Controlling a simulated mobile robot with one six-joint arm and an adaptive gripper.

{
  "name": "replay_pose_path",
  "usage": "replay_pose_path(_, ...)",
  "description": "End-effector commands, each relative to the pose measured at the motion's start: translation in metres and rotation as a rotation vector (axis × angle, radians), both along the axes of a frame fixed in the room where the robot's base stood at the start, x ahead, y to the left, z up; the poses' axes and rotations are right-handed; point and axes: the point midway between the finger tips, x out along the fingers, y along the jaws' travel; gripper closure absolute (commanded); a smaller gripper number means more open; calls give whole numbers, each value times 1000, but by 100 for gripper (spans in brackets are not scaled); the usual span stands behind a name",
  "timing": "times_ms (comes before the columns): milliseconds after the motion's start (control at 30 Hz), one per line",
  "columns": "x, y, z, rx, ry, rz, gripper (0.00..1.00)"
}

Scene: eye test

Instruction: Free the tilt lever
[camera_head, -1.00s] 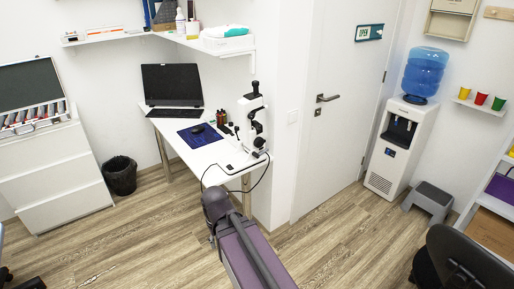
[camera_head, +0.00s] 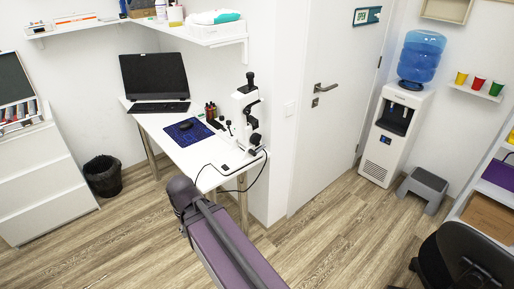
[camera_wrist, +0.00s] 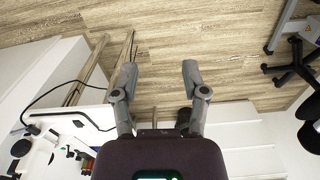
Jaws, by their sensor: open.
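A white optical instrument with black parts (camera_head: 243,108) stands upright at the right end of the white desk (camera_head: 180,150). I cannot pick out its tilt lever at this size. Part of the desk top with small black items and a cable also shows at the lower left of the wrist view. My gripper (camera_wrist: 158,68) is open with nothing between its grey fingers, only floor behind them. The desk lies to its left in the wrist view. In the head view my purple arm reaches toward the desk's front right; the fingers cannot be made out there.
A black cable (camera_head: 240,188) loops off the desk's front edge. A bin (camera_head: 103,176) stands left; a water cooler (camera_head: 396,130) and grey step stool (camera_head: 424,188) stand right. Floor (camera_head: 320,230) is free between.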

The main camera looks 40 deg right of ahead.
Motion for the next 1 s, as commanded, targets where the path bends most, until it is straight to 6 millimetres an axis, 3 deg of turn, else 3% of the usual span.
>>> replay_pose_path(633, 7, -2, -9, 31, -13, -7, 43)
replay_pose_path(767, 19, -2, -22, 89, -38, -20, 43)
replay_pose_path(1000, 60, -16, -56, 273, -140, -76, 43)
